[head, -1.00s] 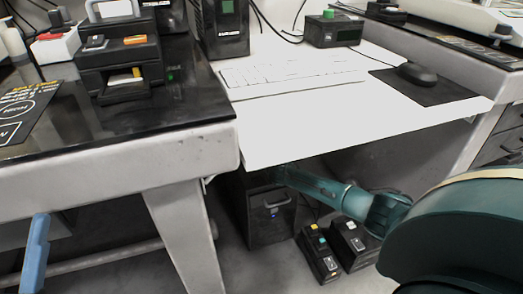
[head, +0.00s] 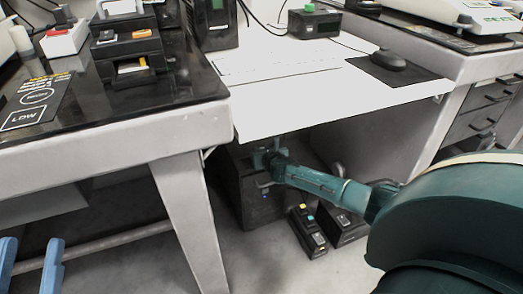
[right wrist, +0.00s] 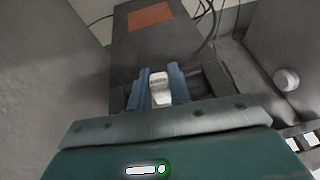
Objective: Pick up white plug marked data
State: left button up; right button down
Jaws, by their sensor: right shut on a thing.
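A white plug (right wrist: 160,94) sits between the blue fingers of my right gripper (right wrist: 160,72) in the right wrist view. The fingers are shut on it from both sides. The marking on it is too small to read. In the head view my right gripper (head: 264,160) is under the edge of the white desk, in front of a dark box, and the plug cannot be made out there. My left gripper (head: 31,243) shows at the lower left edge of the head view, its two blue fingers apart with nothing between them.
The dark box (head: 262,208) stands on the floor under the white desk (head: 290,95). Two black units (head: 307,232) with coloured parts stand to its right. A black-topped table (head: 150,100) is at the left. In the right wrist view, a dark box bears an orange patch (right wrist: 150,18).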

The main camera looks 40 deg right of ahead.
jog(key=c, duration=1.2)
grip_release()
pick_arm(q)
jog(key=shift+r, duration=0.1)
pick_arm(e)
jog(key=shift+s+a+r+p, duration=0.1)
jog(key=shift+s+r+p, duration=0.15)
jog(key=shift+s+p, duration=0.15)
pick_arm(q)
jog(key=shift+s+a+f+n+g+y+p, duration=0.1)
jog(key=shift+s+f+n+g+y+p, duration=0.2)
jog(key=shift+f+y+p, duration=0.6)
jog(key=shift+s+d+f+n+g+y+p, duration=0.1)
jog(key=shift+f+n+g+y+p, duration=0.3)
jog(key=shift+p, duration=0.85)
jog(key=shift+s+a+f+n+g+y+p, duration=0.1)
jog(key=shift+s+f+n+g+y+p, duration=0.1)
jog(key=shift+f+n+y+p, duration=0.65)
pick_arm(e)
jog(key=v, duration=1.2)
pick_arm(q)
jog(key=shift+r+m+h, duration=0.2)
jog(key=shift+m+h, duration=0.15)
pick_arm(e)
jog(key=shift+s, duration=0.1)
